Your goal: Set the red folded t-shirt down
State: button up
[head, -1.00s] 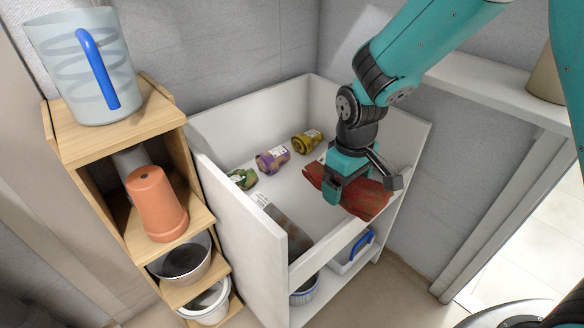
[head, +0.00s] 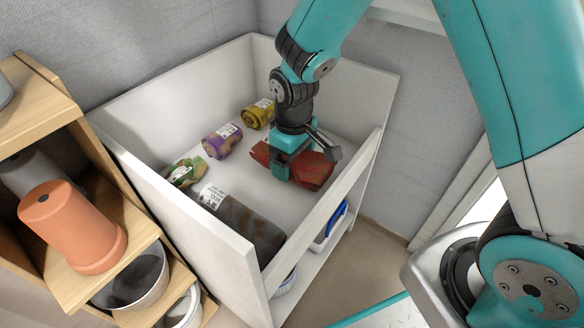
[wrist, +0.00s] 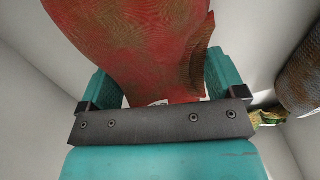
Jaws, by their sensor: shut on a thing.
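The red folded t-shirt (head: 314,168) is inside the white basin (head: 226,245), at its right side. My gripper (head: 290,172) is shut on the t-shirt, with the cloth showing on both sides of the jaws. In the wrist view the t-shirt (wrist: 140,40) fills the space between the two teal fingers (wrist: 160,92). The gripper hides part of the cloth. I cannot tell whether its underside touches the basin floor.
A wooden shelf with an orange pot (head: 72,228) stands left. The basin's middle floor (head: 235,178) is clear.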

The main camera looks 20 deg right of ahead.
jog(key=shift+f, duration=0.85)
jog(key=shift+r, duration=0.1)
jog(key=o, duration=0.7)
notch_tip(320, 180, up, 12)
jog(key=p, duration=0.6)
jog(key=shift+p, duration=0.3)
jog(key=s+r+y, duration=0.1)
jog(key=s+r, duration=0.4)
jog(key=s, duration=0.1)
jog(key=s+a+r+y, duration=0.1)
jog(key=s+r, duration=0.4)
jog(key=s, duration=0.2)
jog(key=s+a+r+y, duration=0.1)
jog(key=s+r+y, duration=0.1)
jog(key=s+r, duration=0.3)
jog(key=shift+s+a+r, duration=0.1)
jog(key=shift+s+r, duration=0.05)
jog(key=shift+s, duration=0.45)
jog(key=shift+s+a+r, duration=0.1)
jog(key=shift+s, duration=0.45)
